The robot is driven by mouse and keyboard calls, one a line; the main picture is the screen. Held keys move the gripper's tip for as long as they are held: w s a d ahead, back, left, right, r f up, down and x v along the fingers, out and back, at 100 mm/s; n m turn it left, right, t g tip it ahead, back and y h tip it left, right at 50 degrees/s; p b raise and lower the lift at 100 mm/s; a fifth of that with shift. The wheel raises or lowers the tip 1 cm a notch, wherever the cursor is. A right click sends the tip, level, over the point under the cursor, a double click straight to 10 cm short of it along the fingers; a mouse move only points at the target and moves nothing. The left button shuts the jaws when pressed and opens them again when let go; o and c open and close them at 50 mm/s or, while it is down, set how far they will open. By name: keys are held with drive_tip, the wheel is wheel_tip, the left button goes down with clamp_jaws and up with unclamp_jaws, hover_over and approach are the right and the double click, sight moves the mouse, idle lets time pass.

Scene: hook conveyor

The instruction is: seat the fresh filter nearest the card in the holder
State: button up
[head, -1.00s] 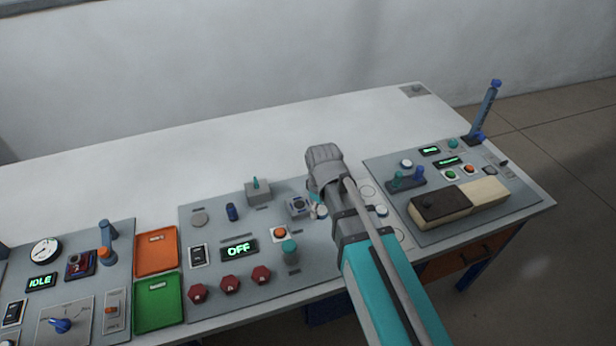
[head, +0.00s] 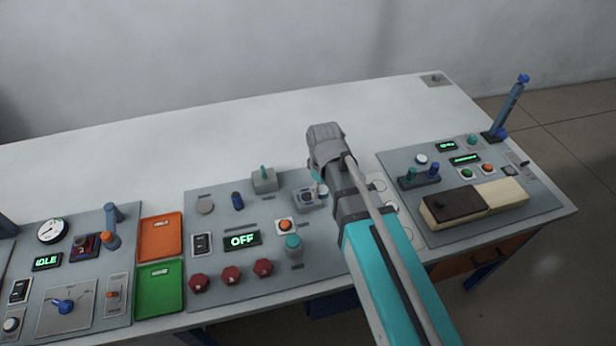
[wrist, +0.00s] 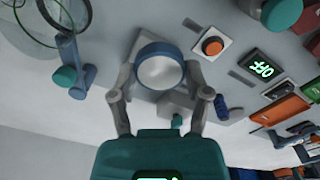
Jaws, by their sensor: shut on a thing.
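In the wrist view my gripper (wrist: 160,75) is shut on a round filter (wrist: 158,71) with a blue rim and a pale grey face, one finger at each side. In the head view my gripper (head: 319,189) is mostly hidden behind my own arm, above the middle panel. A small grey block with a dark round part (head: 306,198), which looks like the holder, is just left of it. In the wrist view the filter hides what lies behind it; I cannot tell whether it touches the block. I cannot make out the card.
A grey box with a teal lever (head: 264,178), a blue knob (head: 238,200) and an orange button (head: 285,225) stand close by. Round outlines (head: 379,183) lie right of my arm. A dark-and-cream block (head: 474,203) is on the right panel.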

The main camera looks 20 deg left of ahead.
drive_tip(key=shift+w, duration=0.1)
drive_tip(key=shift+w+a+f, duration=0.15)
drive_tip(key=shift+w+f, duration=0.05)
drive_tip(key=n+b, duration=0.2)
drive_tip(key=b, duration=0.2)
hover_over(307, 197)
wheel_tip(307, 197, down, 3)
drive_tip(key=shift+s+f, duration=0.1)
drive_tip(key=shift+f, duration=0.05)
drive_tip(key=shift+f, duration=0.15)
drive_tip(key=shift+f+b, duration=2.65)
drive_tip(key=shift+f, duration=0.05)
